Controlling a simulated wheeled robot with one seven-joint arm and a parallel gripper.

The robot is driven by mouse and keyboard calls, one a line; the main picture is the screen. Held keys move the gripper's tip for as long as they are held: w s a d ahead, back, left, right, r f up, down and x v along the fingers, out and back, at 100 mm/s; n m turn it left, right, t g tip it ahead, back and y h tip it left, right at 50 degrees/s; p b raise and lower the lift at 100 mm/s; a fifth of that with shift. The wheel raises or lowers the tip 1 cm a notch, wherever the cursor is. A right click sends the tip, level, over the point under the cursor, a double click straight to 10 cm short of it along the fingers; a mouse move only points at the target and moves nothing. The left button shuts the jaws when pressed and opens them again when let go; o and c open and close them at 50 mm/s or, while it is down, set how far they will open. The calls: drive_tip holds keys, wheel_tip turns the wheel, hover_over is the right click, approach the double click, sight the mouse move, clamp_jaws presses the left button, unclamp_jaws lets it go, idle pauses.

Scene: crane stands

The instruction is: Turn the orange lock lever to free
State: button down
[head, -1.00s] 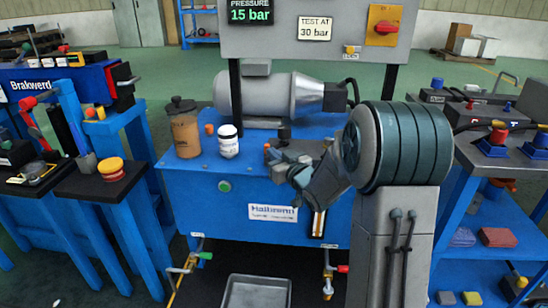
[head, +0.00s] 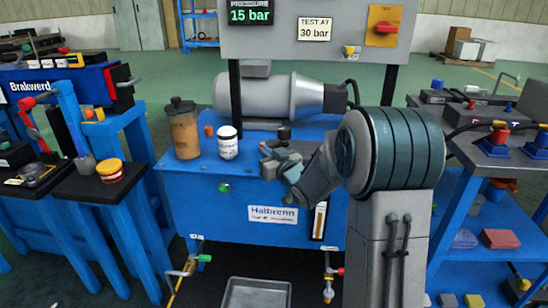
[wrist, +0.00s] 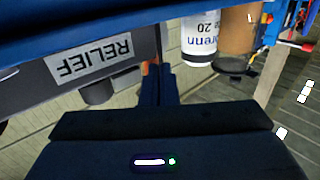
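A small orange piece (wrist: 151,68), perhaps the orange lock lever, shows in the wrist view just beside the tips of my fingers. Most of it is hidden, so I cannot tell its angle or whether a finger touches it. A tilted plate marked RELIEF (wrist: 88,57) is to its left, upside down in this view. My gripper (wrist: 163,75) points at this spot, its two dark fingers side by side with no clear gap. In the head view my gripper (head: 272,158) is over the front top edge of the blue test bench (head: 205,205), covering the lever area.
A white jar (head: 228,145) and a brown bottle (head: 184,130) stand left of my gripper on the bench. A grey motor (head: 265,95) lies behind. A metal tray (head: 257,295) is below, between two small taps. Side tables stand left and right.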

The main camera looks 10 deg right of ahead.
drive_tip(key=shift+w+a+b, duration=0.3)
drive_tip(key=shift+w+a, duration=0.45)
drive_tip(key=shift+w, duration=0.2)
